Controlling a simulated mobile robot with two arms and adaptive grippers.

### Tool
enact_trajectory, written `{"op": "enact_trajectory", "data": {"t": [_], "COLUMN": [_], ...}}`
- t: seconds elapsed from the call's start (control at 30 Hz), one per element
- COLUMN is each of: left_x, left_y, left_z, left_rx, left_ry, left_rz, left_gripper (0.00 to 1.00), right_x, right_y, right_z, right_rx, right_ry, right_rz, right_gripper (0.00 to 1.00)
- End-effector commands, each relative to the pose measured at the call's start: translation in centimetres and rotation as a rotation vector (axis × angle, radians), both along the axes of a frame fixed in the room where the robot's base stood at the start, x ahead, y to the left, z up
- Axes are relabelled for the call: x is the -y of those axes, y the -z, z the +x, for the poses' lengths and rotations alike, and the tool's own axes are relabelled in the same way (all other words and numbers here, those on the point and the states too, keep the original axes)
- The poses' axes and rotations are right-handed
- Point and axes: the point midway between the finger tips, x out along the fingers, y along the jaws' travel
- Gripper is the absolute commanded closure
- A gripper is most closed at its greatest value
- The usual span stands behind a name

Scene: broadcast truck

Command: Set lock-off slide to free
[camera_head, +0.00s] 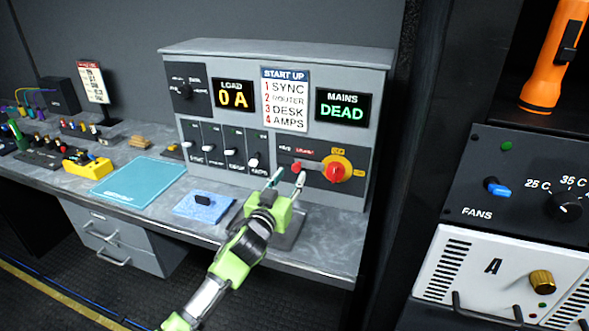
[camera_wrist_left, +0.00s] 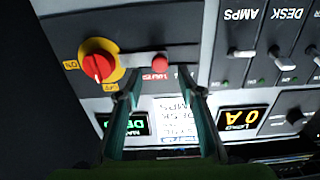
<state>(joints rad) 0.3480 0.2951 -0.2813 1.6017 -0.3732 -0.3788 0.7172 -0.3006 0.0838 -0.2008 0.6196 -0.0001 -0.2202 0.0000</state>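The lock-off slide is a small red knob (camera_head: 297,167) on a horizontal grey bar in the lower right of the grey power panel (camera_head: 386,75). The knob also shows in the left wrist view (camera_wrist_left: 160,62), near a red label. Beside it is a yellow rotary switch with a red handle (camera_head: 337,168), also in the wrist view (camera_wrist_left: 100,65). My left gripper (camera_head: 287,179) is open in front of the panel, its fingertips (camera_wrist_left: 159,82) spread on either side just short of the knob. Contact cannot be told. My right gripper is out of view.
Several white-tipped sliders (camera_head: 231,151) are left of the slide. The MAINS display (camera_head: 342,107) reads DEAD and the LOAD display (camera_head: 233,95) reads 0 A. A blue pad (camera_head: 203,206) and teal mat (camera_head: 138,182) lie on the desk. A dark rack with a FANS panel (camera_head: 520,190) stands at right.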

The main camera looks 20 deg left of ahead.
Motion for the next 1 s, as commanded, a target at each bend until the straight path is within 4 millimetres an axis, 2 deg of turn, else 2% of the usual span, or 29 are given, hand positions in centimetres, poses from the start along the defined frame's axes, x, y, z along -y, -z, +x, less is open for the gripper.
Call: {"op": "enact_trajectory", "data": {"t": [0.1, 0.3, 0.5, 0.77, 0.9, 1.0], "left_x": [0.1, 0.2, 0.2, 0.2, 0.2, 0.2], "left_y": [-0.1, 0.0, 0.0, 0.0, 0.0, 0.0], "left_z": [1.8, 3.8, 4.5, 4.5, 4.5, 4.5], "left_rx": [0.000, 0.000, 0.000, -0.001, -0.001, -0.001], "left_ry": [0.000, 0.000, 0.001, 0.001, 0.001, 0.001], "left_rz": [-0.001, -0.001, -0.001, -0.001, -0.001, -0.001], "left_gripper": [0.65, 0.65, 0.65, 0.65, 1.00, 1.00], "right_x": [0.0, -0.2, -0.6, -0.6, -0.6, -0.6], "right_y": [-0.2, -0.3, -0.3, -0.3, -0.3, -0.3], "right_z": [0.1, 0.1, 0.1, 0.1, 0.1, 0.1], "right_rx": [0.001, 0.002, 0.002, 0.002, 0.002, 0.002], "right_ry": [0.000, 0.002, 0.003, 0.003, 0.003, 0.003], "right_rz": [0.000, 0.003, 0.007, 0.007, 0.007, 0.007], "right_gripper": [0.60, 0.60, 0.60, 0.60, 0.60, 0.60]}}
